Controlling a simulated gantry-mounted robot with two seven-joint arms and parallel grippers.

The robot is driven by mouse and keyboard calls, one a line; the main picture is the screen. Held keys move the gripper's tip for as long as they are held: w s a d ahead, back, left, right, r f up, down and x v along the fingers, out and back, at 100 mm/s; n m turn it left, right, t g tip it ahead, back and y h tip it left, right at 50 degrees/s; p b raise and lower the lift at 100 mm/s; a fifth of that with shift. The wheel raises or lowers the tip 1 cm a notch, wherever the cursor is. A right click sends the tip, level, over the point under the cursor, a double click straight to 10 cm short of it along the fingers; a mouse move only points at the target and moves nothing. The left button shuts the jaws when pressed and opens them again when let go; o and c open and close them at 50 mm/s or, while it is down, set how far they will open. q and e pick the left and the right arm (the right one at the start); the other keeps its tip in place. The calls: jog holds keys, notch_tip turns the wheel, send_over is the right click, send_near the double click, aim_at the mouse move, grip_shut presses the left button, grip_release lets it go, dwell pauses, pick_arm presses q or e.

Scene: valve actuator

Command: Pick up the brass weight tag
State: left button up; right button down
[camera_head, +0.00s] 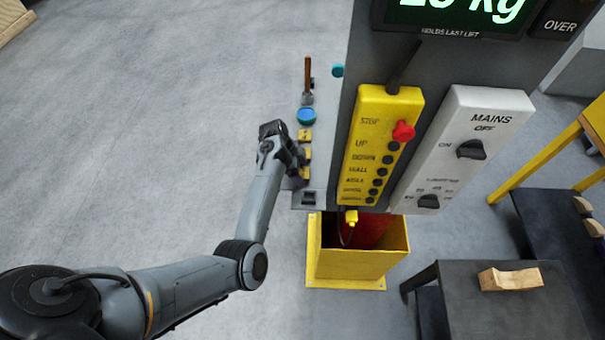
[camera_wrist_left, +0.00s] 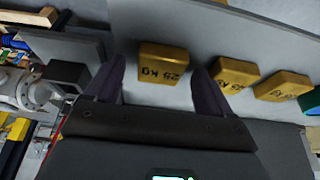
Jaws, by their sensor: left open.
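Three brass weight tags sit in a row on a grey ledge beside the column. In the left wrist view, one tag (camera_wrist_left: 163,63) marked 25 kg shows between the two fingers of my open left gripper (camera_wrist_left: 158,66). I cannot tell how far the fingers are from it in depth. A second brass tag (camera_wrist_left: 236,75) is partly behind the right finger, and a third (camera_wrist_left: 284,86) is farther right. In the head view, my left gripper (camera_head: 297,168) is over the ledge's near end, and a brass tag (camera_head: 305,135) shows beyond it. My right gripper is not in view.
A yellow pendant (camera_head: 375,145) with a red button and a white MAINS panel (camera_head: 465,150) are right of the ledge. A blue-green round item (camera_head: 307,116) and a lever (camera_head: 308,75) stand farther back. A yellow bin (camera_head: 340,270) is below. Floor at left is clear.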

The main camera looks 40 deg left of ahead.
pick_arm(q)
jog(key=shift+f, duration=0.1)
jog(key=c, duration=1.2)
